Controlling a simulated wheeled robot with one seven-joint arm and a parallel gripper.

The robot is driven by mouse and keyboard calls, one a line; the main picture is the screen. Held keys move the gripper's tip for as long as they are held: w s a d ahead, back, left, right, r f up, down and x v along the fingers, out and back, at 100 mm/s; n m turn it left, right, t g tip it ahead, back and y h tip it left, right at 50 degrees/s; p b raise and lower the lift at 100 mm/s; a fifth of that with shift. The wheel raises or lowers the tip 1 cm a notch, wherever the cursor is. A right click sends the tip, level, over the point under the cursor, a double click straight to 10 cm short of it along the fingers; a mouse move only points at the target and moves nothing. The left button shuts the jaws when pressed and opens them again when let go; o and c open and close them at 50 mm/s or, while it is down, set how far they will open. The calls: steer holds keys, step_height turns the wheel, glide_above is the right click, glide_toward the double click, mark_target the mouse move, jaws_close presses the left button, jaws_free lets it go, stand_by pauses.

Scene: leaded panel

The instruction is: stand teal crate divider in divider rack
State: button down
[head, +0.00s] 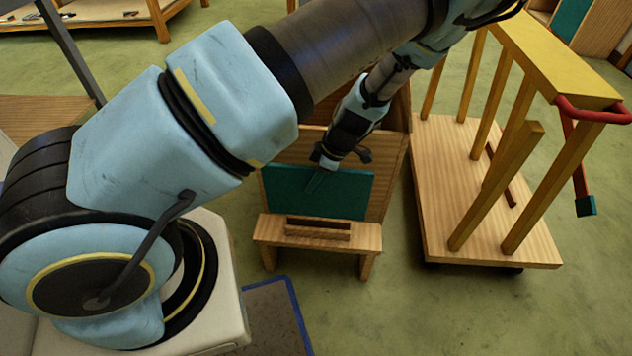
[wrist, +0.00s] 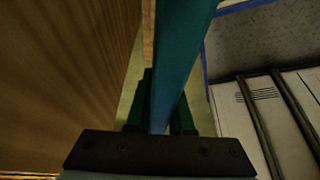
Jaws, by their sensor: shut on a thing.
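The teal crate divider (head: 345,192) is a flat rectangular panel, held upright and broadside in the head view. My gripper (head: 322,176) is shut on its upper edge near the middle. In the wrist view the divider (wrist: 183,60) shows nearly edge-on, running out from between the fingers (wrist: 160,115). A low wooden stand, seemingly the divider rack (head: 370,236), has a tall back board and a front shelf with raised rails (head: 318,230). The divider appears between back board and rails. I cannot tell whether its lower edge touches the shelf.
A blue-edged mat (head: 270,320) lies in front left. Green floor is open at front right.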

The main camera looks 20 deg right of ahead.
steer(key=shift+d+f, duration=0.15)
steer(key=shift+f, duration=0.05)
step_height(320, 180, down, 7)
steer(key=b, duration=0.7)
steer(key=shift+f, duration=0.65)
steer(key=c, duration=0.7)
jaws_free()
steer(key=shift+s, duration=0.1)
steer(key=p+v, duration=0.1)
steer(key=v, duration=1)
steer(key=shift+p, duration=0.4)
